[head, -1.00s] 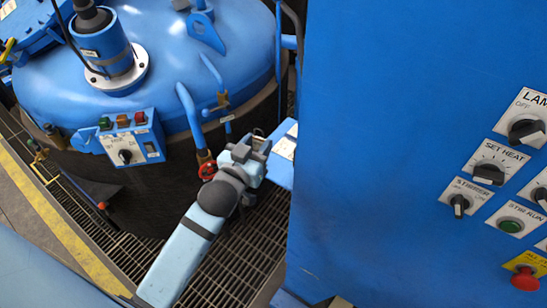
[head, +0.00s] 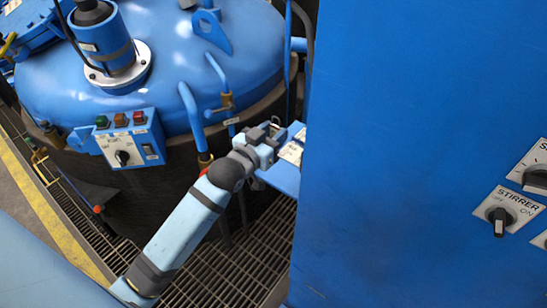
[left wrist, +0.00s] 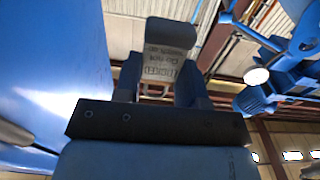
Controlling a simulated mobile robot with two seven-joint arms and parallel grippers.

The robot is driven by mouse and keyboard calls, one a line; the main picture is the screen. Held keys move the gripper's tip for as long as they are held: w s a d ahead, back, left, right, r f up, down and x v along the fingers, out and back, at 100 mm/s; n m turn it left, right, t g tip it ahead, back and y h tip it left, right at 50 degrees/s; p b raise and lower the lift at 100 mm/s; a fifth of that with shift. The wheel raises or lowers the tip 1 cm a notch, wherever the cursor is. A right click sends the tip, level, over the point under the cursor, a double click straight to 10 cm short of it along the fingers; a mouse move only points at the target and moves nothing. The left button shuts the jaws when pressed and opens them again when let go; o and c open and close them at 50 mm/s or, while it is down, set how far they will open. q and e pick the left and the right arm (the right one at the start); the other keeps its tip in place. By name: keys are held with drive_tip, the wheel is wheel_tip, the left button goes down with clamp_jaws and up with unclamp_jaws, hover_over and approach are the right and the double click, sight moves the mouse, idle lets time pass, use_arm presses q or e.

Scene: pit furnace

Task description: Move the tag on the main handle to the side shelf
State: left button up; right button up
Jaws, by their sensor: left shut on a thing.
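My left gripper (head: 273,132) is shut on a tag; the tag shows clearly in the left wrist view (left wrist: 168,58) as a pale grey card with upside-down print, between the two dark fingers (left wrist: 158,88). In the head view the tag is mostly hidden by the gripper. The side shelf (head: 284,179) is a blue ledge just right of and below the gripper, partly hidden by the big cabinet. I cannot tell whether the tag touches it. A blue lever handle (head: 216,70) stands on the vessel, left of the gripper. My right gripper is not in view.
A large blue cabinet (head: 400,120) with knobs fills the right, close to the gripper. White labels or cards (head: 291,153) lie on the shelf. The round blue vessel (head: 160,80) with a button box (head: 132,140) is at left, above grating (head: 235,255).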

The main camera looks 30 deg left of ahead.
use_arm(q)
wheel_tip(320, 180, down, 5)
drive_tip(key=shift+r, duration=0.15)
wheel_tip(320, 180, down, 3)
drive_tip(key=shift+f, duration=0.4)
drive_tip(key=shift+f, duration=0.15)
drive_tip(key=o, duration=0.9)
